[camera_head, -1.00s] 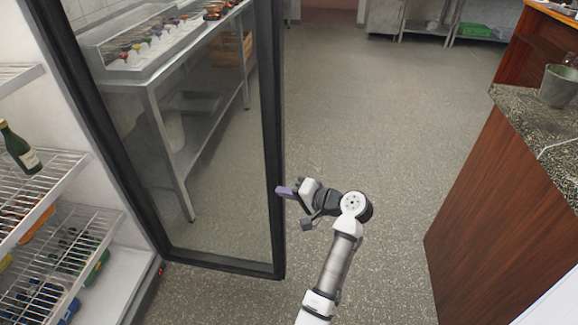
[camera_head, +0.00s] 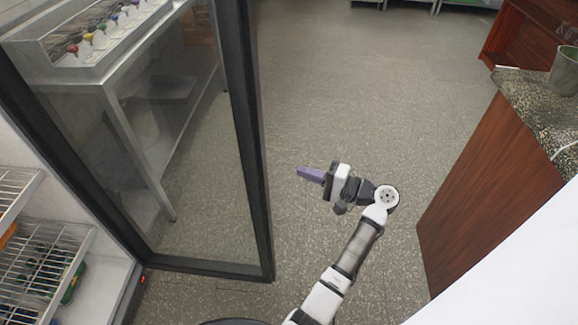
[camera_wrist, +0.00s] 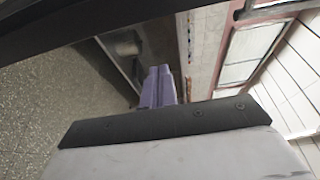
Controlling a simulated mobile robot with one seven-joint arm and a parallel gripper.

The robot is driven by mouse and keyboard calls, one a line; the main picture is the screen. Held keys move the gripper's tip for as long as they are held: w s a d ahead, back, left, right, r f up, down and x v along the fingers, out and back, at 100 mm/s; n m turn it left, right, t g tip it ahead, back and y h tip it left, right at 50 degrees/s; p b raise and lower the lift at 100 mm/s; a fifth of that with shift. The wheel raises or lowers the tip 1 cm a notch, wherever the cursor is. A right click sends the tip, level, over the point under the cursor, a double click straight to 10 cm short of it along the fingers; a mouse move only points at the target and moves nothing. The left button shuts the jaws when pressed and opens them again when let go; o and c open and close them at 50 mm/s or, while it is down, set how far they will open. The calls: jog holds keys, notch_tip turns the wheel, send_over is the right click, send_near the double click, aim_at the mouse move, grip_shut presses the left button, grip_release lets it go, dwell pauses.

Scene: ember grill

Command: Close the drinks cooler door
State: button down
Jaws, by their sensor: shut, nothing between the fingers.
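The drinks cooler door (camera_head: 248,130) is a dark-framed glass door and stands open at the left in the head view. The cooler (camera_head: 95,270) shows its white inside and wire shelves at the lower left. My gripper (camera_head: 302,172) has purple fingertips that point left toward the door's free edge. It is apart from the door, to its right. The fingers are shut and empty. In the wrist view my purple fingers (camera_wrist: 158,86) are together, and a dark bar crosses the upper left.
A steel counter (camera_head: 110,80) with a tray of coloured items shows through the glass. A wood-sided counter (camera_head: 465,190) with a speckled top and a metal bucket (camera_head: 565,72) stands at the right. The grey floor between is clear.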

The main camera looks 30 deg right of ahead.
jog(key=w+a+p, duration=0.4)
jog(key=a, duration=0.3)
jog(key=shift+a, duration=0.4)
